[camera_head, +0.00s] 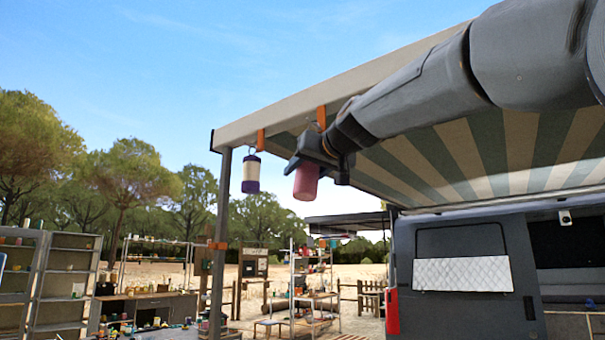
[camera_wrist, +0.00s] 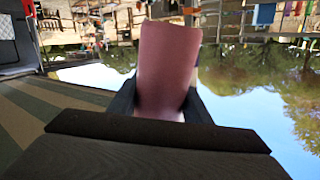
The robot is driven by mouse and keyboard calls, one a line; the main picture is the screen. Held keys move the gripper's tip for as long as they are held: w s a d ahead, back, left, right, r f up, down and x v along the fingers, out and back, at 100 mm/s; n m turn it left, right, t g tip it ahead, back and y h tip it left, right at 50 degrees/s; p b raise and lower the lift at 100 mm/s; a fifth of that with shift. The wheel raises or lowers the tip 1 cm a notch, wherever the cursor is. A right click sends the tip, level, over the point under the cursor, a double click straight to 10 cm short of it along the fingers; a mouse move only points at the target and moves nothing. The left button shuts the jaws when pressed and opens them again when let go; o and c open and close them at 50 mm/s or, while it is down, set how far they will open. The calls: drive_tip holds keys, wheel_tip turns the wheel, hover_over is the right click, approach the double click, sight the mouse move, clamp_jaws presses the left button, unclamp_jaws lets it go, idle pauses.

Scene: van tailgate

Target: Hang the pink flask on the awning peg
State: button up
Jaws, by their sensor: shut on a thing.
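The pink flask (camera_head: 307,182) is upright under the awning's front beam in the head view, with my gripper (camera_head: 312,158) shut around its upper part. It fills the middle of the wrist view (camera_wrist: 167,70), between the two dark fingers. An orange awning peg (camera_head: 321,116) is on the beam just above the flask, partly behind my wrist. A thin loop shows near this peg, but I cannot tell whether it is over the peg. A second orange peg (camera_head: 261,139) to the left carries a white and purple flask (camera_head: 251,174) by a ring.
The awning beam (camera_head: 350,84) runs just above my arm, and the striped canopy (camera_head: 480,150) spreads to the right. The awning post (camera_head: 219,240) stands at left. A dark van (camera_head: 465,275) stands at right. Shelves (camera_head: 62,280) and a workbench (camera_head: 150,308) are lower left.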

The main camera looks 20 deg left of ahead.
drive_tip(key=o, duration=1.3)
drive_tip(key=f+b+v, duration=0.1)
drive_tip(key=b+v, duration=0.2)
drive_tip(key=v, duration=0.4)
drive_tip(key=shift+s+d+r+b, duration=0.3)
drive_tip(key=shift+s+r+b, duration=0.05)
drive_tip(key=shift+r, duration=0.15)
